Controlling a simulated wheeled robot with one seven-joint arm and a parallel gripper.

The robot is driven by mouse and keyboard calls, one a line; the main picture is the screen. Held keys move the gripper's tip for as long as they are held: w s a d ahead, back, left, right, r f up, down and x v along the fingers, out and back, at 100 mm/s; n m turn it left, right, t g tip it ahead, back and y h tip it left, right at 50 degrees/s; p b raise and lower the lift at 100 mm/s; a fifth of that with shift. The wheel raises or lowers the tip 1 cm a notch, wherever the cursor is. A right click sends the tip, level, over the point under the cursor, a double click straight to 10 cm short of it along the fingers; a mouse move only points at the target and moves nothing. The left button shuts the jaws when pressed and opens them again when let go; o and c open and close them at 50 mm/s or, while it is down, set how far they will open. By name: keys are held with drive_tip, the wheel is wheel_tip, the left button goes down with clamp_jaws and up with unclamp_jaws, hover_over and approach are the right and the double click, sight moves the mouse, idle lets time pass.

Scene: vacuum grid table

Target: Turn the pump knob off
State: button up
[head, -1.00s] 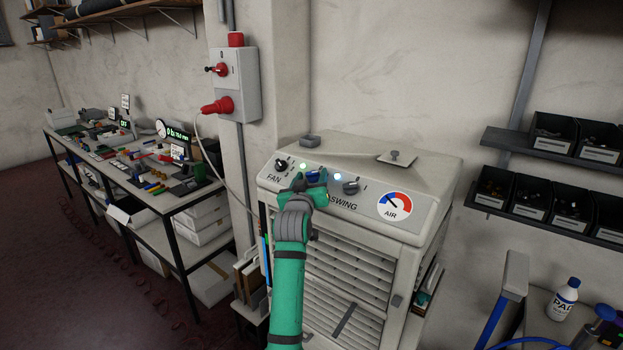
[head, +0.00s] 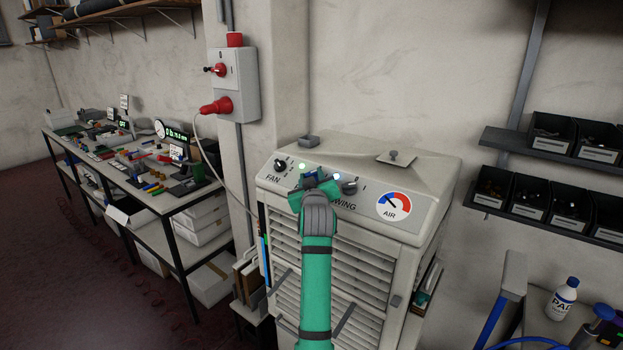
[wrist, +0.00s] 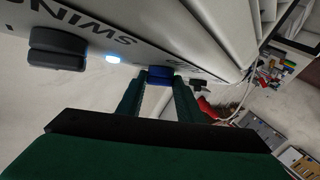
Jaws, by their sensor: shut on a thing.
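The blue knob (wrist: 160,74) is on the sloped panel of the pale air cooler (head: 290,217), between the FAN knob (head: 281,165) and the SWING knob (head: 350,186). Its own label and pointing direction are hidden. My gripper (head: 318,182) is at the middle of the panel in the head view and covers most of the blue knob. In the wrist view, my gripper's (wrist: 160,84) two green fingers are shut on the blue knob, one on each side. The SWING knob also shows in the wrist view (wrist: 58,48).
A green light (head: 302,166) and a pale blue light (head: 337,176) glow on the panel. An AIR gauge (head: 393,206) is at its right. A red plug and switch box (head: 236,84) hangs at left with a cable. A cluttered bench (head: 140,208) stands further left.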

drive_tip(key=n+g+y, duration=0.1)
drive_tip(key=n+y, duration=0.1)
drive_tip(key=n+g+y, duration=0.1)
drive_tip(key=n, duration=0.1)
drive_tip(key=d+n+g+y, duration=0.1)
drive_tip(key=n+y, duration=0.1)
drive_tip(key=shift+w+r+y, duration=0.2)
drive_tip(key=shift+r+y, duration=0.1)
drive_tip(key=shift+w+d+r+n+g+y, duration=0.1)
drive_tip(key=shift+n+g+y, duration=0.5)
drive_tip(key=shift+n+g, duration=0.35)
drive_tip(key=shift+w+n+g+y, duration=0.1)
drive_tip(key=shift+n+g+y, duration=0.5)
drive_tip(key=shift+n+g, duration=0.3)
drive_tip(key=shift+n, duration=0.25)
drive_tip(key=o, duration=1.1)
drive_tip(key=v, duration=1.1)
drive_tip(key=shift+w, duration=0.1)
